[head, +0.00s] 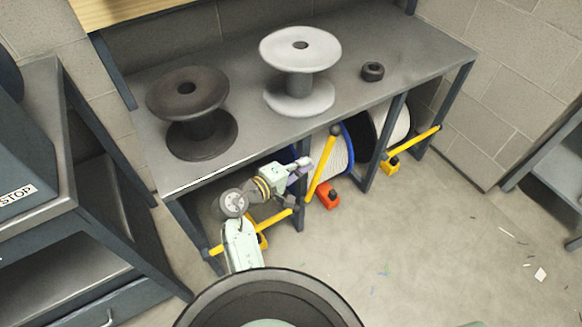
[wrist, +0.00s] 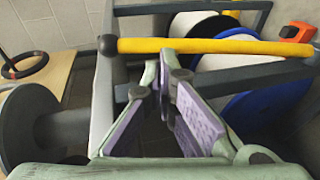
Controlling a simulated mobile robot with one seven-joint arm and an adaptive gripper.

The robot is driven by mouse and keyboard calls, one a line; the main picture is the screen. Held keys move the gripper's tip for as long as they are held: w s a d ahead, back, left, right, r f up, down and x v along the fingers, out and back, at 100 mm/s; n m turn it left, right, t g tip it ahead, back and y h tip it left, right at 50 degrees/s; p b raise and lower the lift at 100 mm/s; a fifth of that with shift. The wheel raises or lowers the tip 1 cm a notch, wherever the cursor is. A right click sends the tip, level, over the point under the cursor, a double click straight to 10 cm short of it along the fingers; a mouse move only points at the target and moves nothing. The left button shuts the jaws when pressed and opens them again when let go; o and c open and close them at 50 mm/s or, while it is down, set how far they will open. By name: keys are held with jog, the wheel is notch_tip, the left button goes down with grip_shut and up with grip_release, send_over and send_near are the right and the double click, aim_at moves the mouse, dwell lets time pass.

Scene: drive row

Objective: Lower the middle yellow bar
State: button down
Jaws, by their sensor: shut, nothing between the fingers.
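The middle yellow bar (head: 322,165) stands steeply tilted under the bench in the head view. Its dark knob end is at the top, near the bench edge, and its lower end is beside a red-orange block (head: 327,196). In the wrist view the bar (wrist: 190,45) crosses just beyond the fingertips, with its dark knob at the left. My gripper (head: 305,163) is just left of the bar in the head view. It also shows in the wrist view (wrist: 165,78), shut and empty. I cannot tell whether the fingertips touch the bar.
The left yellow bar (head: 234,241) and right yellow bar (head: 415,140) lie much lower-angled. Behind the bars are large reels (head: 335,150). The grey bench (head: 225,80) above carries a dark spool (head: 190,110), a white spool (head: 300,70) and a dark ring (head: 372,72). Floor at right is mostly clear.

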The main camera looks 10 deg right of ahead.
aim_at(328, 151)
jog(key=x, duration=0.6)
jog(key=shift+w+d+p, duration=0.25)
jog(key=shift+d+p, duration=0.05)
jog(key=shift+p, duration=0.1)
jog(key=shift+s+x, duration=0.15)
jog(key=shift+x, duration=0.75)
jog(key=shift+s+x, duration=0.15)
jog(key=shift+x, duration=0.7)
jog(key=shift+d+r, duration=0.1)
jog(key=shift+d, duration=0.1)
